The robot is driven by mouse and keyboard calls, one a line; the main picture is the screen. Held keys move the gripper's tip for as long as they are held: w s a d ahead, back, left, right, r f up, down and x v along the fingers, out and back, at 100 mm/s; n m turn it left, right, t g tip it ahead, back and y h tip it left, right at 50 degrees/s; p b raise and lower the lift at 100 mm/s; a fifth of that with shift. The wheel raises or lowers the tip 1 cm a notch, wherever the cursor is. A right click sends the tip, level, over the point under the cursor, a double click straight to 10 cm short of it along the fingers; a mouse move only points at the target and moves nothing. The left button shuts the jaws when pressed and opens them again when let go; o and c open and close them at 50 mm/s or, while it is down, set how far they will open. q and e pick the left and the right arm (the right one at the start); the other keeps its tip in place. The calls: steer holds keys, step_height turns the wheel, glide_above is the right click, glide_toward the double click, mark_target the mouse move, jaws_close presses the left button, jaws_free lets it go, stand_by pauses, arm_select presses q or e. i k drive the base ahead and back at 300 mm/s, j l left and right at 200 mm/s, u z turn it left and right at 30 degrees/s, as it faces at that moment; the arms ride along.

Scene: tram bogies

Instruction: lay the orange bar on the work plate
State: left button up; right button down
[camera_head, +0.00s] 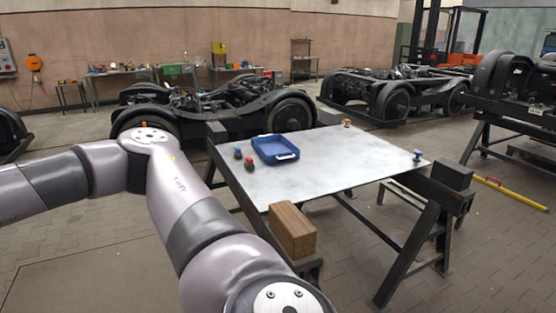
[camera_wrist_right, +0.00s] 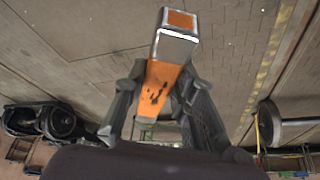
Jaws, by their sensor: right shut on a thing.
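The orange bar (camera_wrist_right: 160,80) shows in the right wrist view, with dark marks on its face and a pale band near its far end. My right gripper (camera_wrist_right: 157,95) is shut on it, with a dark finger at each side. The floor lies behind the bar in that view. The work plate (camera_head: 335,165) is a pale, flat sheet on dark trestles in the head view. The bar and my right gripper do not show there. My left arm crosses the head view from the left, and its gripper is out of sight.
A blue tray (camera_head: 275,149) and a red-and-green knob (camera_head: 249,164) are at the plate's left. A wooden block (camera_head: 292,230) stands at its near left edge. A blue knob (camera_head: 417,155) sits at the right corner. The plate's middle is clear.

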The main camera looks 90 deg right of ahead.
mark_target(273, 183)
steer(key=l+z, duration=0.5)
steer(key=i+l+z, duration=0.15)
steer(key=l+z, duration=0.35)
steer(key=i+l+z, duration=0.2)
steer(key=l+z, duration=0.15)
steer(key=z, duration=0.15)
steer(key=i+l, duration=0.5)
steer(key=l, duration=0.25)
steer(key=z, duration=0.05)
